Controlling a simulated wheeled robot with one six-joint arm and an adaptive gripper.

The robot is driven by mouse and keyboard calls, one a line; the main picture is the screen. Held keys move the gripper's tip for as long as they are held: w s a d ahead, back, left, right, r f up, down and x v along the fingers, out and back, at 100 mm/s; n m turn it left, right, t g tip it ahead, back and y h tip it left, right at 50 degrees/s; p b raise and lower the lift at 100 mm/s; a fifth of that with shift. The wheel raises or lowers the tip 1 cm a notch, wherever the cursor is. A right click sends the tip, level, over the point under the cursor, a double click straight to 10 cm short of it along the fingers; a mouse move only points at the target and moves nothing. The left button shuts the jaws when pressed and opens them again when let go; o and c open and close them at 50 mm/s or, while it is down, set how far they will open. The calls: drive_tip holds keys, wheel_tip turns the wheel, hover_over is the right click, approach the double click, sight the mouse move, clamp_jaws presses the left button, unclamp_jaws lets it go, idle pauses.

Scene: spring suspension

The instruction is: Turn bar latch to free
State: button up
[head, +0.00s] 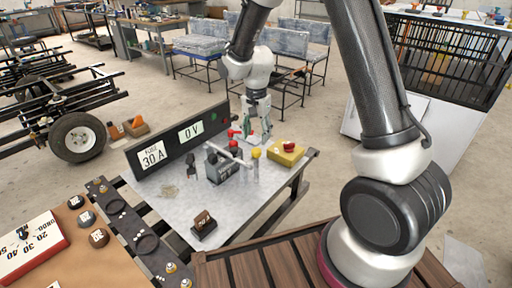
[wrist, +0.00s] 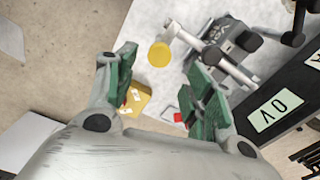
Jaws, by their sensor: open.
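A dark grey device (head: 222,168) stands on the pale bench top, with a light bar (head: 232,154) across its upper part. A yellow round end (head: 256,153) shows at the bar's right side. In the wrist view, the yellow end (wrist: 159,54), the pale bar (wrist: 207,52) and the grey device (wrist: 240,38) lie beyond my fingers. Which part is the bar latch is not clearly marked. My gripper (head: 257,133) is above and behind the device, pointing down. Its green-padded fingers (wrist: 163,88) are apart and empty, with no visible contact with the bar.
A black panel (head: 170,148) with a "30 A" card and a "0 V" display stands behind the device. A yellow box (head: 283,157) with a red button is to the right. A brown labelled block (head: 203,224) sits nearer. The bench's front right is clear.

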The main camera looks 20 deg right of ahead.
sight(256, 150)
wheel_tip(256, 150, down, 6)
drive_tip(key=shift+f, duration=0.1)
drive_tip(key=c, duration=1)
